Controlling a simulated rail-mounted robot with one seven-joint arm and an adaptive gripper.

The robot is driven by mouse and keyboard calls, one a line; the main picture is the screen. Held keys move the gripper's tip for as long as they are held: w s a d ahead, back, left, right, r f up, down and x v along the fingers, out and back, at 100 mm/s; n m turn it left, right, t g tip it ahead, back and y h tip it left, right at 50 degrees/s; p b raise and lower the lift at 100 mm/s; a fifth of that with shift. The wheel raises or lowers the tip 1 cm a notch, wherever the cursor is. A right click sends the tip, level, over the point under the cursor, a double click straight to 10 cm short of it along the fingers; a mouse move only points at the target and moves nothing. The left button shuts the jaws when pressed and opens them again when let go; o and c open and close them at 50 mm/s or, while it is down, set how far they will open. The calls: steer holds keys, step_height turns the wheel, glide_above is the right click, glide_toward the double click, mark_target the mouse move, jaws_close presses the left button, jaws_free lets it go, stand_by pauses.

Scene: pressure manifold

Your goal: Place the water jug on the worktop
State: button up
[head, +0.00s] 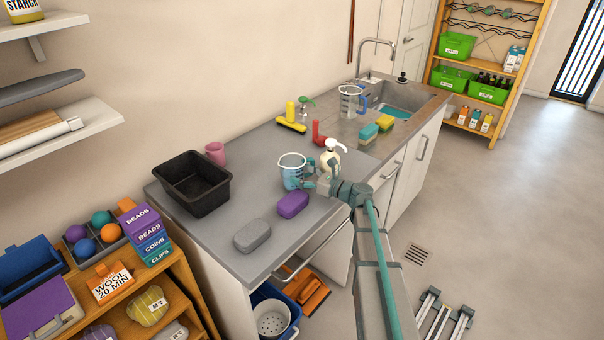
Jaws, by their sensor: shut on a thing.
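A clear jug with a blue tint (291,169) is at the middle of the grey worktop (262,245). My gripper (307,182) reaches in from the right and is shut on the jug's right side. The jug is upright. Its base is low over the worktop, and I cannot tell whether it touches. The gripper hides part of its right side. Another clear jug with a blue handle (350,101) stands farther back beside the sink.
A white pump bottle (332,155) stands just behind my gripper. A black tub (196,190) and pink cup (215,153) are left. Sponges (369,132) lie near the sink (395,98).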

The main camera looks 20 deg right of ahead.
steer(key=shift+f, duration=0.25)
steer(key=shift+f, duration=0.1)
steer(key=o, duration=1.6)
steer(key=shift+c, duration=0.2)
steer(key=shift+r, duration=0.25)
steer(key=b+v, duration=0.4)
steer(key=v, duration=0.8)
steer(key=shift+f, duration=0.15)
